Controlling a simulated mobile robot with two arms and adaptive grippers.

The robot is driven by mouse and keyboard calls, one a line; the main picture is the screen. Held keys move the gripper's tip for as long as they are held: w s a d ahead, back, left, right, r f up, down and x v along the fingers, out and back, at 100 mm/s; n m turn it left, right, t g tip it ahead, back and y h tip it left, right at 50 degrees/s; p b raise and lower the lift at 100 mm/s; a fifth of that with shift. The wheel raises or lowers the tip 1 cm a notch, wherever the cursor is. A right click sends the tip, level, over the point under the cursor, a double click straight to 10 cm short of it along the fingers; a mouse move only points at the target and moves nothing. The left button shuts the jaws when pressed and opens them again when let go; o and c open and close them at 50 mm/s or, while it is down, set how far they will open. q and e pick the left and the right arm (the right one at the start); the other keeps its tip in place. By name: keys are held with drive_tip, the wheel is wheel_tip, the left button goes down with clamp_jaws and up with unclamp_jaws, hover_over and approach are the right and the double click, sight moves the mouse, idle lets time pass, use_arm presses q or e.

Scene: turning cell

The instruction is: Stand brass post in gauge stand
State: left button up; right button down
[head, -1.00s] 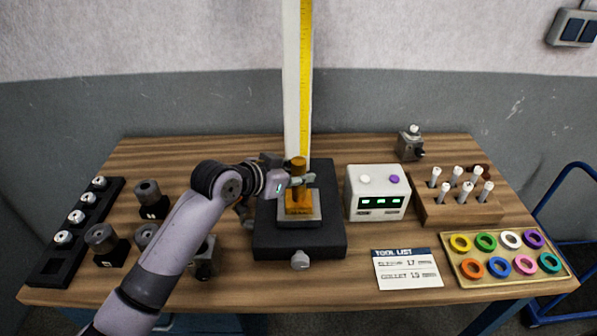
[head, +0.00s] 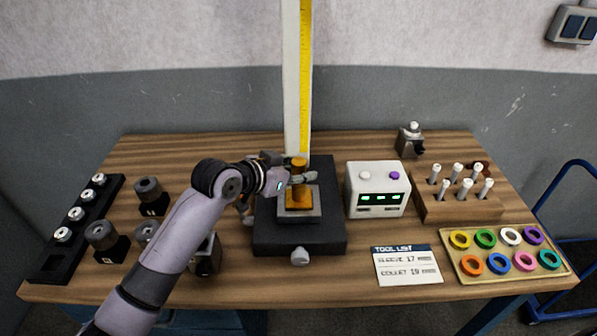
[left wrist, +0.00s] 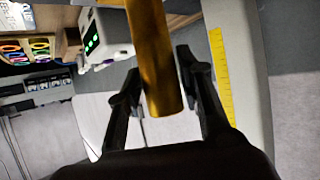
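The brass post (head: 299,165) is upright over the gauge stand (head: 270,241), a dark base with a tall white column. Below the post is a wider brass-coloured piece (head: 290,204) on a grey plate; whether the post touches it I cannot tell. My left gripper (head: 301,178) is at the post's upper part. In the left wrist view the brass post (left wrist: 152,55) runs between the two black fingers (left wrist: 158,80), which close in on its sides; one end shows clear of them. My right gripper is not in view.
A white readout box (head: 375,191) stands close right of the stand. Beyond it are a wooden peg block (head: 458,209), a tray of coloured rings (head: 500,258) and a tool list card (head: 408,266). Dark holders (head: 102,237) and a black rack (head: 50,265) are at left.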

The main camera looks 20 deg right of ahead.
use_arm(q)
drive_tip(key=o, duration=0.3)
drive_tip(key=shift+f, duration=0.25)
drive_tip(key=shift+a+f, duration=0.15)
drive_tip(key=shift+f, duration=0.2)
drive_tip(key=shift+s+a+r, duration=0.25)
drive_tip(key=shift+a+r, duration=0.15)
drive_tip(key=shift+a, duration=0.05)
drive_tip(key=v, duration=1.1)
drive_tip(key=shift+d+r, duration=0.15)
